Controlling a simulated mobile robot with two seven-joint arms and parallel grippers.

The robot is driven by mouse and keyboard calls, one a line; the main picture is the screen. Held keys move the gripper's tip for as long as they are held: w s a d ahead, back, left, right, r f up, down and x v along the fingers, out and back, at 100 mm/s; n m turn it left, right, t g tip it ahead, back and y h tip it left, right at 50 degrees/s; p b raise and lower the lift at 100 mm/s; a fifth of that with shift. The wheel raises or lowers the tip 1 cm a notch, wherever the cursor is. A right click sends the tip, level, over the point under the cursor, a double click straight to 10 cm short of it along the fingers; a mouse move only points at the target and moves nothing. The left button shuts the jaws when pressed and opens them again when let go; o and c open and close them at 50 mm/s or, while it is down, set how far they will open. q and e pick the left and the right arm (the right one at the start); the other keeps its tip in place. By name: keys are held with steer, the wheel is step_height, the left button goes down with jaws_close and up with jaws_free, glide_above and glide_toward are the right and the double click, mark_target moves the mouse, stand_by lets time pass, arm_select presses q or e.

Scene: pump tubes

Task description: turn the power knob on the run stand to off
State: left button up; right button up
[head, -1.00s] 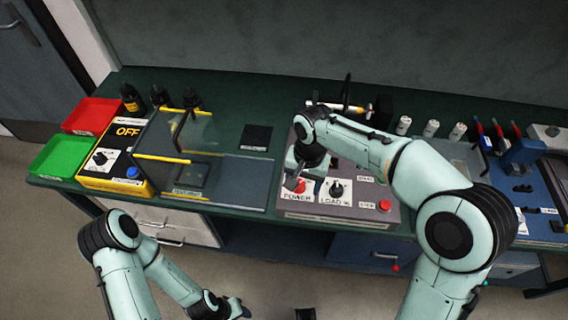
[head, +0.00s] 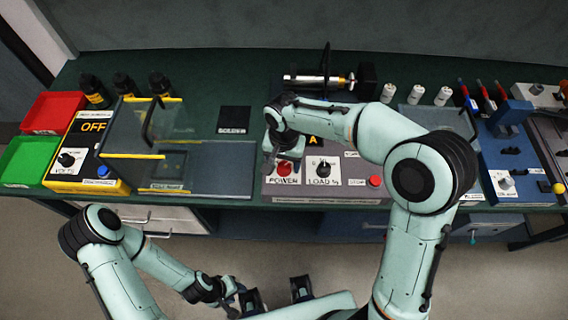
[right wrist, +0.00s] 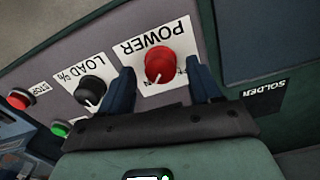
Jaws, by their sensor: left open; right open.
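The run stand (head: 372,194) is a grey panel at the middle of the bench. Its red round power knob (head: 284,169) sits above the POWER label and also shows in the right wrist view (right wrist: 159,62), where the panel appears upside down. A pale pointer mark on the knob points toward the lower left there. My right gripper (right wrist: 162,82) is open, its two dark fingers on either side of the knob with gaps visible; I cannot tell whether they touch it. In the head view my right gripper (head: 283,158) partly covers the knob. My left gripper (head: 236,299) is low, in front of the bench, apart from the stand.
Beside the power knob are a black load knob (head: 323,168), a red stop button (head: 375,182) and a green button (right wrist: 60,128). A clear-walled guard (head: 180,140) stands left of the stand. A yellow power unit (head: 85,160) reads OFF.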

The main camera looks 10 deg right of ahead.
steer(key=shift+f, duration=0.7)
steer(key=c, duration=1)
steer(key=shift+c, duration=0.2)
